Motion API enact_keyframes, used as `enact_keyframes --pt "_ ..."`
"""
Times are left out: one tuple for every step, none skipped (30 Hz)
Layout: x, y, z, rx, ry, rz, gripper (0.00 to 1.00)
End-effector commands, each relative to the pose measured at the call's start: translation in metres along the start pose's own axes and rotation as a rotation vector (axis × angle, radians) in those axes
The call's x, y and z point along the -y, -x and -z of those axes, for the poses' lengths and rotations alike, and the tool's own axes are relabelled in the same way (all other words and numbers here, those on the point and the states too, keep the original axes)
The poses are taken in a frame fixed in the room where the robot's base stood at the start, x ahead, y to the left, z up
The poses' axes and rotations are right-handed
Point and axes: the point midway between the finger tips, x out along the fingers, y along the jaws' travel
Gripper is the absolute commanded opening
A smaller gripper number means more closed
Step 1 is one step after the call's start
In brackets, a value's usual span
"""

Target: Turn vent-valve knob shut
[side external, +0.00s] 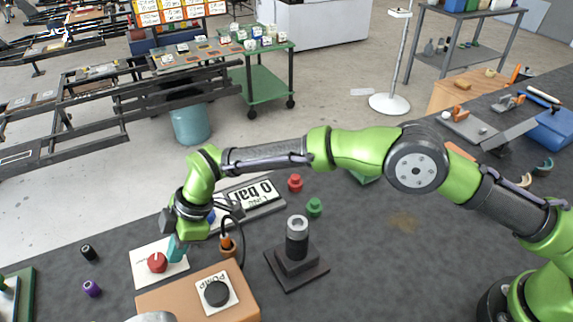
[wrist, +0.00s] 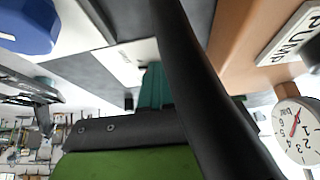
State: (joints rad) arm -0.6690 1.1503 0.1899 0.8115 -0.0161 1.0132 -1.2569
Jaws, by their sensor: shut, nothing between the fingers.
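The red knob (side external: 157,262) sits on a white plate (side external: 145,278) at the left of the work area, with a pale pointer line on its top. My gripper (side external: 177,250) has teal fingers, shut and empty, pointing down at the plate just right of the knob. I cannot tell whether they touch the knob. In the wrist view the teal fingers (wrist: 152,88) are partly covered by a dark cable or link. The white plate (wrist: 122,62) shows beyond them with small, unreadable lettering. The knob is not visible there.
A brown box (side external: 180,299) with a black PUMP knob (side external: 216,293) stands close in front. A round gauge (wrist: 295,130) is near it. A display (side external: 250,195) reads 0 bar. A black cylinder on a stand (side external: 297,245) is to the right. Small black and purple parts lie left.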

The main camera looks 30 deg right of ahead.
Motion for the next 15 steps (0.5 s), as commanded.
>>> enact_keyframes --pt "0.0053 0.0012 0.0101 -0.019 0.006 0.001 0.0" --pt "0.0059 0.0011 0.0103 -0.019 0.006 0.001 0.0" --pt "0.0066 0.0009 0.0104 -0.019 0.007 0.0 0.0" --pt "0.0073 0.0007 0.0105 -0.019 0.007 0.0 0.0" --pt "0.0079 0.0005 0.0105 -0.019 0.007 0.001 0.0" --pt "0.0086 0.0002 0.0106 -0.018 0.007 0.001 0.0" --pt "0.0091 0.0 0.0107 -0.018 0.008 0.001 0.0" --pt "0.0095 -0.0002 0.0107 -0.018 0.008 0.001 0.0" --pt "0.0099 -0.0004 0.0108 -0.018 0.008 0.001 0.0" --pt "0.0102 -0.0005 0.0108 -0.018 0.008 0.002 0.0" --pt "0.0104 -0.0006 0.0109 -0.018 0.008 0.002 0.0" --pt "0.0106 -0.0007 0.0109 -0.018 0.008 0.002 0.0" --pt "0.0107 -0.0008 0.0109 -0.018 0.008 0.001 0.0" --pt "0.0107 -0.0009 0.0109 -0.018 0.008 0.001 0.0" --pt "0.0107 -0.001 0.0109 -0.018 0.008 0.001 0.0"
